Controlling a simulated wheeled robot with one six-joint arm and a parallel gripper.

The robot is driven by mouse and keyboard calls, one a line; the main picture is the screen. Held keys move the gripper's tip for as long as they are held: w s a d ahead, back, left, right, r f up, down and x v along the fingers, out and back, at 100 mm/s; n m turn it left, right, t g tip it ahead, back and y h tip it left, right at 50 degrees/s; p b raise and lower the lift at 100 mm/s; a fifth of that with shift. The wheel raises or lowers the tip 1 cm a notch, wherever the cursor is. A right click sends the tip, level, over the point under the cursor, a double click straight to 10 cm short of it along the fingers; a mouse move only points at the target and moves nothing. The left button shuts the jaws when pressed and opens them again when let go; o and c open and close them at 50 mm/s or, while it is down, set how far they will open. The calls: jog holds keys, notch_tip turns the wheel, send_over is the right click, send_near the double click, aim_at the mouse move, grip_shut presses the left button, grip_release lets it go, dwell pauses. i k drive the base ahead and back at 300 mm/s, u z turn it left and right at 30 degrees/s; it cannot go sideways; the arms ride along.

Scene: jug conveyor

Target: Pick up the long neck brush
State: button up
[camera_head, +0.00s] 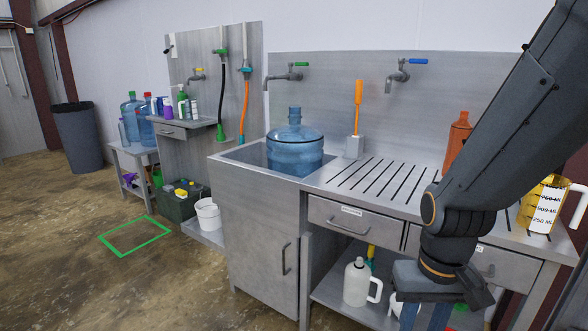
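The long neck brush (358,97) appears to be the one with the upright orange handle at the back of the steel counter. Its lower end is hidden in a small grey holder (354,147), so its bristles do not show. My gripper (425,318) points down at the bottom edge of the view, in front of the counter drawers, well to the right of and nearer than the brush. Its two fingers look apart with nothing seen between them, but their tips are cut off by the frame.
A large blue water jug (294,150) stands in the sink (250,153), left of the brush. A slotted drainboard (375,180) lies before the holder. Taps (398,72) project from the backsplash.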

aim_at(359, 83)
jog(key=u, duration=1.05)
jog(key=i, duration=2.25)
jog(key=z, duration=3)
